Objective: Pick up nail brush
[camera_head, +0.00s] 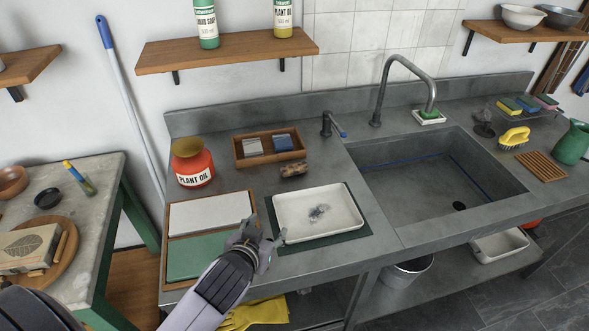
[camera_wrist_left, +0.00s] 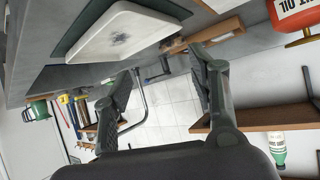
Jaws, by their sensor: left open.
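A small brown wooden block (camera_head: 294,169), which looks like the nail brush, lies on the grey counter between the wooden box and the white tray. In the left wrist view a small brown piece (camera_wrist_left: 174,45) shows by the tray's edge, probably the same block. My left gripper (camera_head: 266,232) is open and empty, at the near left corner of the white tray, nearer the front than the block and apart from it. Its two spread fingers also show in the left wrist view (camera_wrist_left: 162,78). My right gripper is in neither view.
The white tray (camera_head: 290,220) stands on a green mat. The wooden box (camera_head: 238,152) and red plant oil jar (camera_head: 196,181) stand behind; a green and white board (camera_head: 193,257) lies left. Right are a sink (camera_head: 400,203), tall faucet (camera_head: 384,80) and yellow brush (camera_head: 514,137).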

